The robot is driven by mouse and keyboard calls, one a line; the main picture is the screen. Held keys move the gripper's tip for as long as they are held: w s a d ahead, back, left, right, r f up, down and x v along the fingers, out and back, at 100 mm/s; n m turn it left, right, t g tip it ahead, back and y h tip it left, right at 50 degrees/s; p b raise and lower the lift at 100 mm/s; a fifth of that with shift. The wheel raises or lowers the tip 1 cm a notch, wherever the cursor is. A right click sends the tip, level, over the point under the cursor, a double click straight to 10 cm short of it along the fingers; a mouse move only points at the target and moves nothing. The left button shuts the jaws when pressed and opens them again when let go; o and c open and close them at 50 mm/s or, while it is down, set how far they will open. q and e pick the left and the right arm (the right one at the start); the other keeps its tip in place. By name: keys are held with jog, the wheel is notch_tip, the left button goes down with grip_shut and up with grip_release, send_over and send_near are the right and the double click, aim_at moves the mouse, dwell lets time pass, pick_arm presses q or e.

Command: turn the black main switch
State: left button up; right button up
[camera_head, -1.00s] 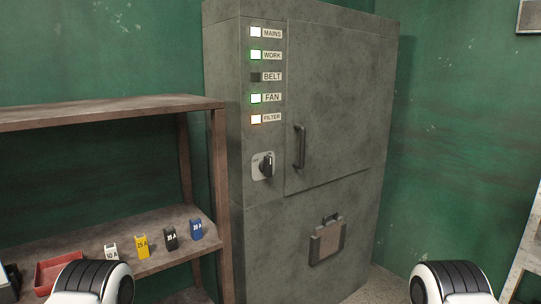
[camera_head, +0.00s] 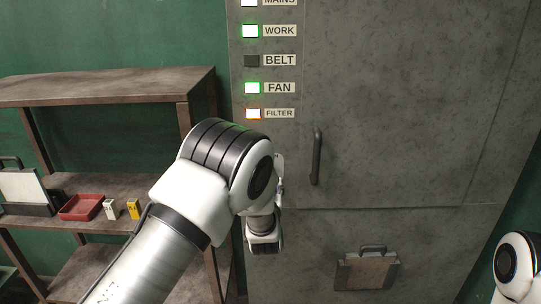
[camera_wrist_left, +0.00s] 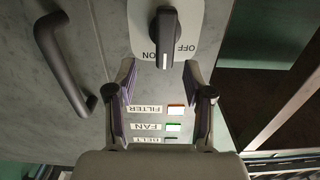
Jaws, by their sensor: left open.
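The black main switch (camera_wrist_left: 167,38) sits on a pale plate (camera_wrist_left: 195,22) marked OFF and ON, shown upside down in the left wrist view. Its bar handle runs up and down in that picture. My left gripper (camera_wrist_left: 159,68) is open and empty, one finger either side of the handle's near end; I cannot tell how much depth lies between them. In the head view my left gripper (camera_head: 264,240) is mostly hidden by my left arm, which also covers the switch. Of my right arm only a link shows at the lower right; its gripper is out of view.
The grey cabinet (camera_head: 400,100) has a door handle (camera_head: 317,157) right of my left arm and a clipboard-like plate (camera_head: 367,270) lower down. WORK and FAN lamps are green, FILTER is orange-white, BELT is dark. A shelf (camera_head: 100,88) with a red tray (camera_head: 82,207) stands left.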

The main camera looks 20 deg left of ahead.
pick_arm(q)
jog(key=x, duration=0.2)
jog(key=p+x, duration=0.1)
jog(key=x, duration=0.2)
jog(key=r+p+x, duration=0.1)
jog(key=x, duration=0.2)
jog(key=shift+a, duration=0.35)
pick_arm(e)
jog(key=r, duration=0.3)
jog(key=shift+s+a, duration=0.15)
jog(key=shift+a, duration=0.2)
pick_arm(q)
jog(key=c, duration=0.8)
